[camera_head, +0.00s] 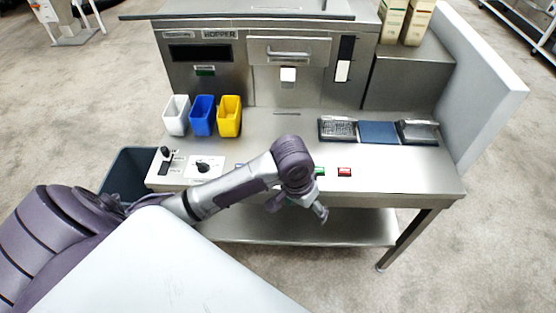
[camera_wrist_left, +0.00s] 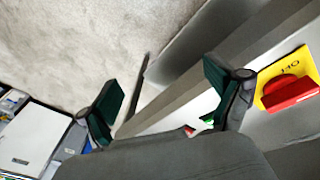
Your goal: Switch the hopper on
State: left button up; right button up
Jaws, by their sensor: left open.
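The steel machine has a front panel labelled HOPPER (camera_head: 219,35). A dark display window (camera_head: 200,52) is on it, with a small green element (camera_head: 205,71) below; its state is too small to read. My left gripper (camera_head: 298,208) hangs at the front edge of the worktop, well in front of that panel. It is open and empty; its two dark green fingers stand apart in the left wrist view (camera_wrist_left: 160,92). A red knob (camera_wrist_left: 290,92) on a yellow plate (camera_wrist_left: 273,72) shows beside the right finger there. My right gripper is not in view.
White (camera_head: 176,115), blue (camera_head: 202,116) and yellow (camera_head: 229,116) bins stand on the worktop (camera_head: 280,128). A black lever (camera_head: 165,160) and a dial (camera_head: 203,166) sit at its front left. A green button (camera_head: 319,171) and red button (camera_head: 345,172) are near my gripper.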

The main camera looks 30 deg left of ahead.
pick_arm(q)
jog(key=w+a+r+n+g+y, duration=0.1)
jog(key=w+a+r+n, duration=0.4)
jog(key=a, duration=0.3)
jog(key=w+a+r+n+g+y, duration=0.1)
jog(key=w+a+r+n, duration=0.1)
jog(key=w+a+r, duration=0.4)
jog(key=f, duration=0.8)
jog(key=s+a+f, duration=0.1)
jog(key=f, duration=0.3)
jog(key=shift+f, duration=0.15)
